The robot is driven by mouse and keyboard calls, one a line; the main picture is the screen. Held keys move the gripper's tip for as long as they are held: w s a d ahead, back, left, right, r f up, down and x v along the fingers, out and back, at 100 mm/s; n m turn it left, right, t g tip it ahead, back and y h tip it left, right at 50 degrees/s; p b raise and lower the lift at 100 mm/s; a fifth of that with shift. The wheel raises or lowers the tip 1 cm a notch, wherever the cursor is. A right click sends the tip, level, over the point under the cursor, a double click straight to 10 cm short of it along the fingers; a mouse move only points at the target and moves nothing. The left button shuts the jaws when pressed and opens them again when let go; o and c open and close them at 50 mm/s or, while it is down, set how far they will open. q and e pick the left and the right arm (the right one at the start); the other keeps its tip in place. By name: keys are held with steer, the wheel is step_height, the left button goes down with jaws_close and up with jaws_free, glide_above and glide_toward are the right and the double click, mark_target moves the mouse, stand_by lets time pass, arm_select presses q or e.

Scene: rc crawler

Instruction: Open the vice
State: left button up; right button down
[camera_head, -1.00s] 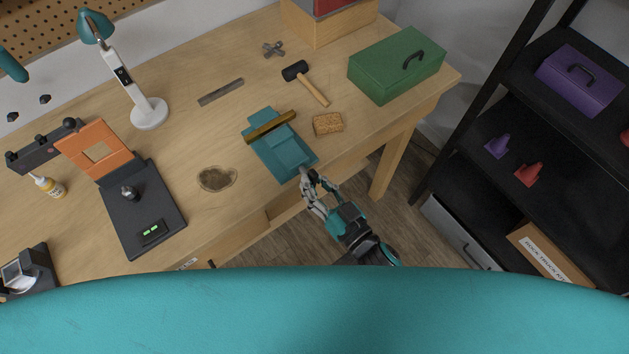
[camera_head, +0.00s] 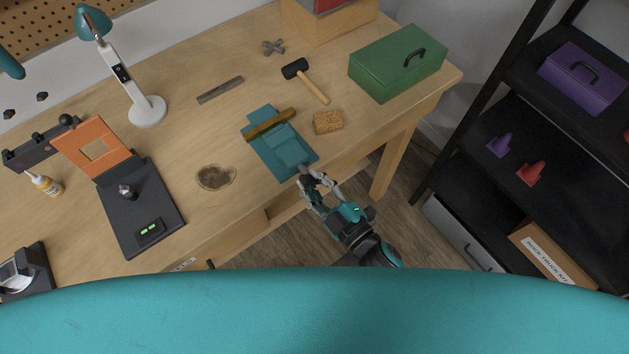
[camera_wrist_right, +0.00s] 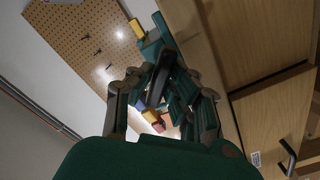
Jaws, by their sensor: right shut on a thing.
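The teal vice (camera_head: 290,152) sits at the front edge of the wooden workbench, with a brass-coloured bar (camera_head: 268,127) across its jaws. My right gripper (camera_head: 309,182) is at the vice's front end, just off the bench edge, shut on the vice handle. In the right wrist view a dark bar, the vice handle (camera_wrist_right: 160,78), stands between the fingers, with the teal vice body (camera_wrist_right: 155,42) behind it. The handle is mostly hidden by the fingers in the head view. Any jaw gap is too small to judge. My left gripper is not in view.
A sponge-like block (camera_head: 328,122) lies right of the vice, and a black-headed mallet (camera_head: 306,79) and a green toolbox (camera_head: 396,66) lie behind. A black shelf (camera_head: 540,150) stands at the right.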

steer(key=n+b, duration=0.1)
steer(key=n, duration=0.3)
steer(key=shift+f+n, duration=0.1)
steer(key=shift+n, duration=0.2)
steer(key=shift+n+b, duration=0.75)
steer(key=shift+n, duration=1.55)
steer(key=c, duration=1.3)
jaws_free()
steer(key=v, duration=1.2)
